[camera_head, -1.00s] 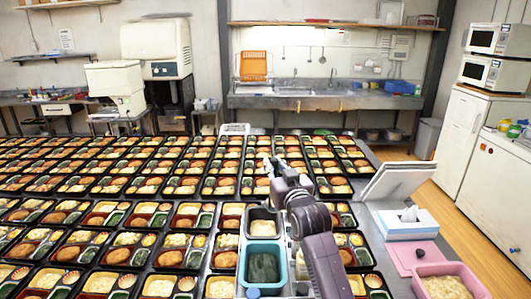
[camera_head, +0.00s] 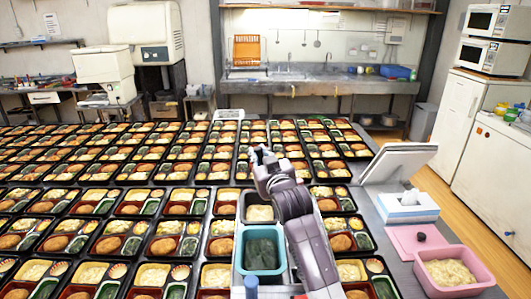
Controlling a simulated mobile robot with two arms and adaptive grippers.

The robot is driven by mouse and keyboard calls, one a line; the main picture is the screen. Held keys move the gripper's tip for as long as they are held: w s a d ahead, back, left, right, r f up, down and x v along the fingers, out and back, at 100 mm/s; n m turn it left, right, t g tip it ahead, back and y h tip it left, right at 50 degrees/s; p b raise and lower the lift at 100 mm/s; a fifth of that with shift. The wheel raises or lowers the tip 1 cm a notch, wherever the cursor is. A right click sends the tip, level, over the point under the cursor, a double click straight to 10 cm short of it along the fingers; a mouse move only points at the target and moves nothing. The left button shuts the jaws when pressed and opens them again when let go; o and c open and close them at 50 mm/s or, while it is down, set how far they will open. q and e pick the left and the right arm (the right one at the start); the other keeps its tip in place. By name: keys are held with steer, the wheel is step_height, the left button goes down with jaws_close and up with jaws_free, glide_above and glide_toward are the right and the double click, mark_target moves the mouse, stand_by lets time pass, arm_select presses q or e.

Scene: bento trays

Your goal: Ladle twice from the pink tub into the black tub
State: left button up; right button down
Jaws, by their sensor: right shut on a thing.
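The pink tub (camera_head: 462,291) stands at the lower right with pale, grain-like food in it. A dark-rimmed tub (camera_head: 258,224), which looks like the black tub, is at the middle of the table with pale food inside. My right arm reaches up from the bottom, and my right gripper (camera_head: 262,155) is beyond the dark-rimmed tub, far from the pink one. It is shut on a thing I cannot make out. No ladle shows clearly. My left gripper is not in view.
A teal tub (camera_head: 262,272) with dark green food stands just in front of the dark-rimmed tub. Filled bento trays cover the table on both sides. A tissue box (camera_head: 408,210), a pink board (camera_head: 404,243) and a tilted white panel (camera_head: 394,163) are at the right.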

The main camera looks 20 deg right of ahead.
steer(key=shift+a+n, duration=0.4)
steer(key=shift+a, duration=0.1)
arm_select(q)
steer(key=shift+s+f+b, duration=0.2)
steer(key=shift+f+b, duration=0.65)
arm_select(e)
steer(key=w+a+f+n+g+h, duration=0.2)
steer(key=w+a+f+n, duration=0.1)
steer(key=a+f+n, duration=0.6)
steer(key=shift+a+f+n+h, duration=0.3)
steer(key=shift+a+f, duration=0.45)
steer(key=shift+f, duration=0.05)
steer(key=shift+w, duration=0.1)
arm_select(q)
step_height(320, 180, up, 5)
steer(key=p, duration=0.5)
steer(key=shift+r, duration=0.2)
arm_select(e)
step_height(320, 180, up, 6)
steer(key=shift+d, duration=0.1)
